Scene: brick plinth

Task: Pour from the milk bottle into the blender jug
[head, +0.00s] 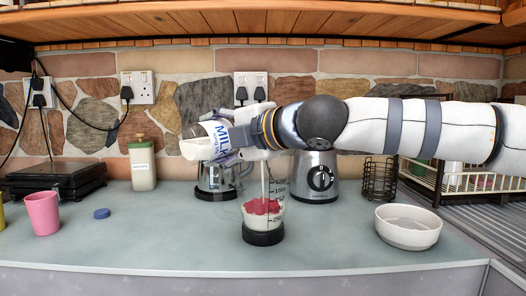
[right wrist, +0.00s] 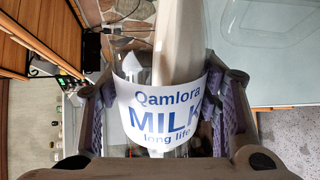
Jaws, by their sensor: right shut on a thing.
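My right gripper (head: 232,146) comes in from the right and is shut on the milk bottle (head: 217,130). The bottle is clear with a white label in blue letters. It is tipped well over, and its mouth is hidden behind the gripper. In the right wrist view the bottle's label (right wrist: 160,115) sits between both fingers, with white milk inside. A thin white stream (head: 263,178) runs down into the blender jug (head: 279,212). The clear jug stands upright on its black base, holding red berries and white milk. My left gripper is not in view.
The blender motor base (head: 317,178) and a steel kettle (head: 215,182) stand behind the jug. A white bowl (head: 408,240) and wire holder (head: 380,180) are at right. A pink cup (head: 43,214), blue cap (head: 101,213) and green-topped jar (head: 142,168) are at left.

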